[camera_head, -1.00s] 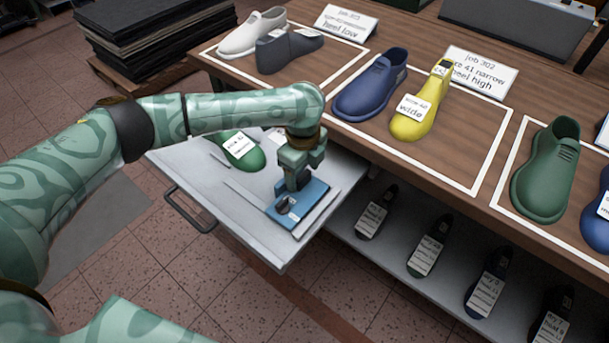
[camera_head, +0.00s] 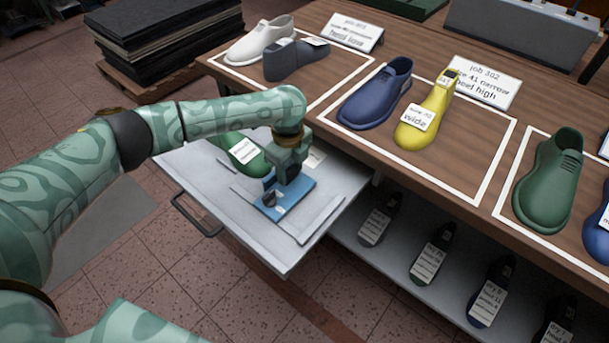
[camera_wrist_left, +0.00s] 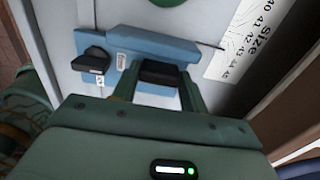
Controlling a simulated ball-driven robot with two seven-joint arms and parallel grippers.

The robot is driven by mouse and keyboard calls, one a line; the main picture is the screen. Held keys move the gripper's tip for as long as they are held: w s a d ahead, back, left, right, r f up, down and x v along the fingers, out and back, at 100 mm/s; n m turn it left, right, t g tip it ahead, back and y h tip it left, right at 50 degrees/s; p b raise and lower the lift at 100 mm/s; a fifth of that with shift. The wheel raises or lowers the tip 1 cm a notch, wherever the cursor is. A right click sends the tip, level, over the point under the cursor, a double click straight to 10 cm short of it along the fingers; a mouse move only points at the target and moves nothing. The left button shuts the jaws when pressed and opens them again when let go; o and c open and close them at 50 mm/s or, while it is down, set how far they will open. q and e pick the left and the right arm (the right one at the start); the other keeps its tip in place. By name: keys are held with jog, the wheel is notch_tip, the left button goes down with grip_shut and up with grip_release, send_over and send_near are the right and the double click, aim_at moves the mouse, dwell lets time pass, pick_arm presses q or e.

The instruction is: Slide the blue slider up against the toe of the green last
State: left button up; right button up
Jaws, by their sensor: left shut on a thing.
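The blue slider (camera_head: 299,194) lies on the pale pull-out board, with a black knob (camera_head: 271,198) on its near end. My left gripper (camera_head: 281,182) points down on the slider. In the left wrist view its fingers (camera_wrist_left: 159,85) are shut on a black grip block on the blue slider (camera_wrist_left: 155,45). The green last (camera_head: 238,150) lies on the board behind the slider, a white label on it, partly hidden by my arm. In the wrist view a dark green edge (camera_wrist_left: 168,3) shows at the top, with bare board between it and the slider. My right gripper is not in view.
The pull-out board (camera_head: 190,168) has a dark handle (camera_head: 197,216) on its left edge. The bench (camera_head: 455,140) at the right carries several lasts, including blue (camera_head: 376,95) and yellow (camera_head: 421,118) ones. More labelled lasts stand on the lower shelf. A printed size chart (camera_wrist_left: 240,40) lies beside the slider.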

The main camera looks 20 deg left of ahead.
pick_arm(q)
jog(key=shift+w+a, duration=0.25)
jog(key=shift+a, duration=0.5)
jog(key=shift+w+a, duration=0.25)
jog(key=shift+a, duration=0.45)
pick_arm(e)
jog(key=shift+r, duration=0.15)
pick_arm(q)
jog(key=o, duration=1.4)
notch_tip(320, 180, up, 16)
jog(key=p, duration=0.7)
jog(key=shift+r, duration=0.15)
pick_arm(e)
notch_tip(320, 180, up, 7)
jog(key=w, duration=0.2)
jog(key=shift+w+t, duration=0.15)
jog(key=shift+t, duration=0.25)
